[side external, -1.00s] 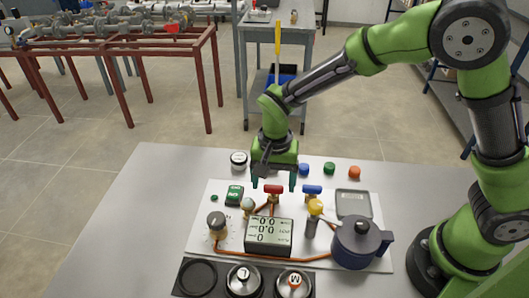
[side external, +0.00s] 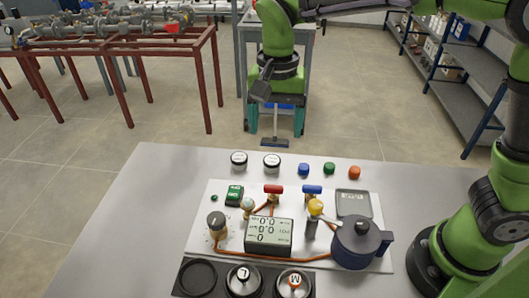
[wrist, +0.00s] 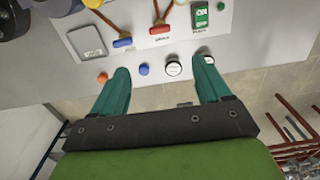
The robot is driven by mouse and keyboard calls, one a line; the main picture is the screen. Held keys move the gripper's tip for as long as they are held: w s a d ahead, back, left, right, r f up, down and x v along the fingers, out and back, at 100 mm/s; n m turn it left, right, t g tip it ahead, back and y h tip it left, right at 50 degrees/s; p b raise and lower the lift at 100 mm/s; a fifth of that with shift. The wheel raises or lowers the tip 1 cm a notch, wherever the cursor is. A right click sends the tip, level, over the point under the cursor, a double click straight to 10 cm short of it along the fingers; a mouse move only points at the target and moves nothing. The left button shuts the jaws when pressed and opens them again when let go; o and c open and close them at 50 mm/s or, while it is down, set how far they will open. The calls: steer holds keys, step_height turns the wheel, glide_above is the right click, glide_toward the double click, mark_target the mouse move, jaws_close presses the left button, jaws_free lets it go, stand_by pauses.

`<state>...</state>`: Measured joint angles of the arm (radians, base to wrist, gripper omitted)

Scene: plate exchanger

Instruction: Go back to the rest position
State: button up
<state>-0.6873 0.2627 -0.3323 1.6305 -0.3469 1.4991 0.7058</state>
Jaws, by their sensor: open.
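My gripper (side external: 275,132) is open and empty, raised beyond the far edge of the table in the side view. Its two teal fingers point down, with a clear gap between them. In the wrist view my gripper (wrist: 161,65) shows both fingers spread, with nothing held between them. The plate exchanger panel (side external: 200,243) lies on the table, nearer the camera than the gripper. It carries a red-handled valve (side external: 273,189), a blue-handled valve (side external: 312,189), a display box (side external: 269,236) and a dark blue pot (side external: 357,240).
Two white-topped jars (side external: 239,160) (side external: 272,161) stand behind the panel, beside blue (side external: 304,169), green (side external: 329,168) and orange (side external: 354,172) caps. A dark tray (side external: 215,290) sits in front. A grey shelf (side external: 480,60) stands right, a red-framed bench (side external: 125,62) left. Open floor lies behind the table.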

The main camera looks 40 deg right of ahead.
steer(key=s+d+r+n+t+y, duration=0.2)
steer(key=s+d+n+t, duration=0.3)
steer(key=s+d, duration=0.8)
steer(key=shift+s+r+t, duration=0.4)
steer(key=shift+r+t, duration=0.3)
steer(key=shift+t, duration=0.4)
